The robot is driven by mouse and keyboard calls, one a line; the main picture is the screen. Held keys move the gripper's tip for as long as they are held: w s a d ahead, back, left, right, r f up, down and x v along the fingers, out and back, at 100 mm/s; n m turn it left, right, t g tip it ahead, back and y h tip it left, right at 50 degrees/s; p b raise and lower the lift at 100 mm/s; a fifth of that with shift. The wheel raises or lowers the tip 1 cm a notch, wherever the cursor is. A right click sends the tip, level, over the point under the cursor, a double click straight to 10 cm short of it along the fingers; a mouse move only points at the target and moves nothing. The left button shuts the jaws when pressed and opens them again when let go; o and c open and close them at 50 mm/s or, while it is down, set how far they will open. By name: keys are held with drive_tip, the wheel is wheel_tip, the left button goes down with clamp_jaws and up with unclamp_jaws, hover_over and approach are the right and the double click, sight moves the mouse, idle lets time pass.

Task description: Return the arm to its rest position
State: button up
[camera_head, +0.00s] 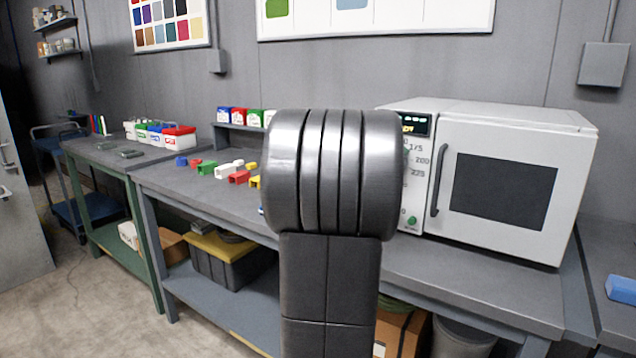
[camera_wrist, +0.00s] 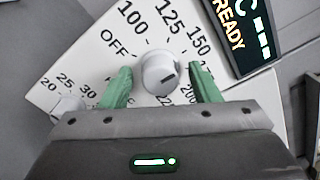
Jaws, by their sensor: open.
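My gripper (camera_wrist: 160,74) is open in the wrist view, with one green finger on each side of a white dial knob (camera_wrist: 156,68). Gaps show between the knob and both fingers. I cannot tell how deep the fingers reach around it. The knob has a dark mark toward its lower right and sits on a white panel with OFF, 100, 125 and 150 around it. My arm stands upright in the middle of the head view, in front of the white oven (camera_head: 562,190).
The oven display (camera_wrist: 232,25) reads READY. A second knob (camera_wrist: 66,106) is at the left. The workbench (camera_head: 470,290) carries the oven and several coloured parts (camera_head: 238,177). A blue block (camera_head: 621,289) lies at the far right. Open floor (camera_head: 90,310) is at the lower left.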

drive_tip(key=n+p, duration=1.1)
drive_tip(key=n, duration=1)
drive_tip(key=shift+d+f, duration=0.1)
drive_tip(key=shift+f, duration=0.05)
